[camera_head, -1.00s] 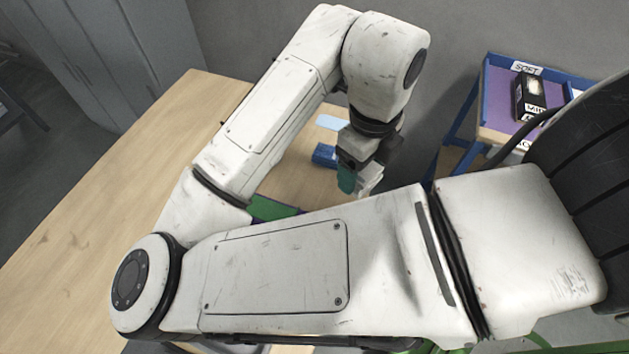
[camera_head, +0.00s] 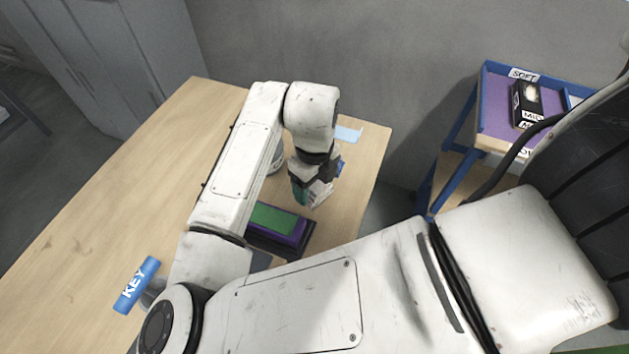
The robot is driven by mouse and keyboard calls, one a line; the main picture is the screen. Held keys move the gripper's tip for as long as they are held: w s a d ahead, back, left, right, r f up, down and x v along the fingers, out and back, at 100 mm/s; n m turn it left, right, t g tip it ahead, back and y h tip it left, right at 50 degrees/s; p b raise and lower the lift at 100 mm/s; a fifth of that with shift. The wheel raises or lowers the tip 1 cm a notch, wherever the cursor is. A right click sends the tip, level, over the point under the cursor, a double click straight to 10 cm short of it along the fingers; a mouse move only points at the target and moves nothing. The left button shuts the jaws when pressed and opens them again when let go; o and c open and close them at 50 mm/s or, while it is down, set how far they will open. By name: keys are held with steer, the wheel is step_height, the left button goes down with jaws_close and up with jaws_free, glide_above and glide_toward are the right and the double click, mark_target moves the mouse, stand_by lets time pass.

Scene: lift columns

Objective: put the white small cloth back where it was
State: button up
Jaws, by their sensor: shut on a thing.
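My gripper (camera_head: 308,197) hangs fingers down over the wooden table, in front of the far right corner. It is shut on a small pale bundle (camera_head: 321,190), which looks like the white small cloth. A teal part shows at the left of the jaws. The cloth's folds and most of the grip are too small to make out. To the left of and below the gripper in the picture, a green block (camera_head: 274,219) lies on a purple one in a dark tray (camera_head: 308,240). My forearm hides part of this area.
A light blue sheet (camera_head: 349,133) lies near the table's far right edge, with a blue thing (camera_head: 340,166) close by. A blue roll marked KEY (camera_head: 135,285) lies at the left. A blue-framed stand with a purple top (camera_head: 494,105) holds a black box (camera_head: 526,103).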

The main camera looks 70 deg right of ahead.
mark_target(314, 187)
steer(key=shift+f, duration=0.1)
steer(key=shift+f, duration=0.15)
steer(key=o, duration=1.1)
step_height(314, 187, up, 12)
steer(key=shift+r, duration=0.2)
